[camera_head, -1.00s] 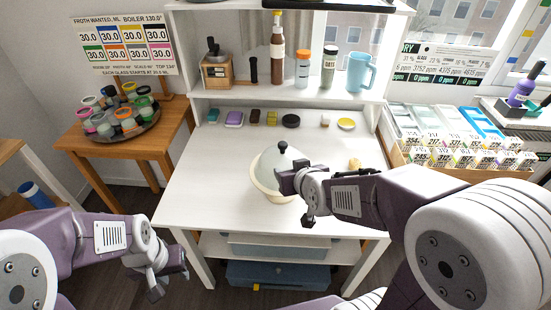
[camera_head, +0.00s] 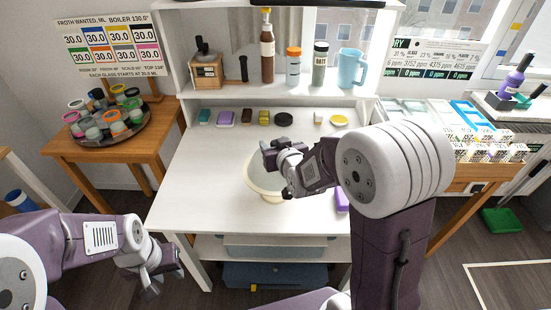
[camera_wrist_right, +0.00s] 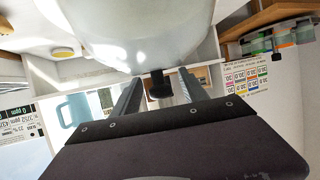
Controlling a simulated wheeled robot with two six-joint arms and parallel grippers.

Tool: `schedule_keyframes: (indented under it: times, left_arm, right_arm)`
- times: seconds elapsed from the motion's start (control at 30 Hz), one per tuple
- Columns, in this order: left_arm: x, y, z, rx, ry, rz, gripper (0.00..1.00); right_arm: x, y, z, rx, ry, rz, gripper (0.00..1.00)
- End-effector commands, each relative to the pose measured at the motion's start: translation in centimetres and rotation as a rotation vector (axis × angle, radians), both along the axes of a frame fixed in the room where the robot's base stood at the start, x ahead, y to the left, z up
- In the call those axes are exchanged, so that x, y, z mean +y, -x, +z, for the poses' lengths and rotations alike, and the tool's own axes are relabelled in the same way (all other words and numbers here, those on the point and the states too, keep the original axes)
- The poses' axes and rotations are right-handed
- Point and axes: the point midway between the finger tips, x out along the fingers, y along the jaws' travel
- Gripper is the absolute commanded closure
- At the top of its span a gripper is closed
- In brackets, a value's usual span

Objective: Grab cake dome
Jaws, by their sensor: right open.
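The cake dome (camera_head: 257,172) is a pale translucent cover over a cream bowl-like base (camera_head: 266,194) on the white table. In the head view my right gripper hides much of the dome, including its knob. My right gripper (camera_head: 270,155) is open at the dome's top. In the right wrist view the dome (camera_wrist_right: 140,25) fills the top of the picture, and its black knob (camera_wrist_right: 158,86) shows between the two open fingers, apparently not clamped. My left gripper (camera_head: 152,280) hangs low at the left, away from the table; its jaw opening is unclear.
The white table (camera_head: 205,205) is clear around the base. Small items, including a yellow disc (camera_head: 339,120), line its back. A shelf above holds a sauce bottle (camera_head: 267,50) and a blue pitcher (camera_head: 351,68). A round tray of jars (camera_head: 110,140) stands left; a purple object (camera_head: 342,200) shows right.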

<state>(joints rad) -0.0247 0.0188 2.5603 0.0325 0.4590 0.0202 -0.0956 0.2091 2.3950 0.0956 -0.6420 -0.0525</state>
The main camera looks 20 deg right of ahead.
Motion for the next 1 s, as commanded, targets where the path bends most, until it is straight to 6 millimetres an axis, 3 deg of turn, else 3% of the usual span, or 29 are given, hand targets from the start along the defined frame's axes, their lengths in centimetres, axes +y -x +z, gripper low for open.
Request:
schedule_keyframes:
  times: [0.13,0.37,0.53,0.83,1.0]
  left_arm:
    - [0.0,0.0,-0.1,0.000,0.000,0.000,0.64]
    - [0.0,0.0,-0.1,0.000,0.000,0.000,0.64]
    - [0.0,0.0,-0.1,0.000,0.000,0.000,0.64]
    - [0.0,0.0,0.0,0.000,0.000,0.000,0.64]
    - [0.0,0.0,1.2,0.000,0.000,0.000,0.64]
  right_arm:
    - [0.1,-1.7,-0.7,0.000,0.000,0.000,0.49]
    - [0.1,-1.8,-0.7,0.000,0.000,0.000,0.51]
    - [0.1,-1.8,-0.7,0.000,0.000,0.000,0.99]
    - [0.1,-1.8,-0.4,-0.001,0.000,0.000,1.00]
    - [0.1,-1.8,3.4,-0.007,0.000,0.000,1.00]
